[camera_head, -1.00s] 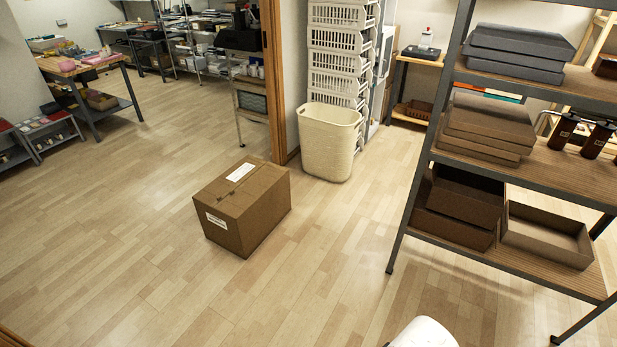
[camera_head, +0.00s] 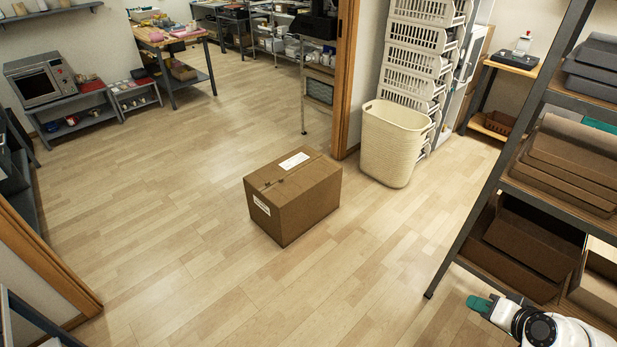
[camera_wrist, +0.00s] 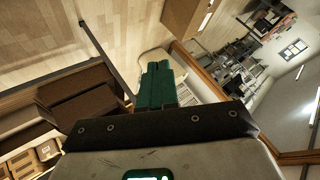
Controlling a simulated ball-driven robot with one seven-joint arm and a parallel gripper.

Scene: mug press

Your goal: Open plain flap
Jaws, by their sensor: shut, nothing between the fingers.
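A closed brown cardboard box (camera_head: 300,205) stands on the floor in the middle of the head view. Its top has a seam, with a white label on the far part of the top and another label on the left side. Its top flaps look flat and shut. Part of what looks like the same box (camera_wrist: 187,14) shows at the top of the wrist view. My gripper (camera_head: 481,304) is at the lower right of the head view, well apart from the box. Its green fingers (camera_wrist: 157,86) are together and empty in the wrist view.
A cream bin (camera_head: 392,145) stands right of the box, by a door frame. A metal shelf (camera_head: 475,215) with brown trays is at the right, close to my arm. A door frame (camera_head: 45,260) is at the lower left. The floor around the box is clear.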

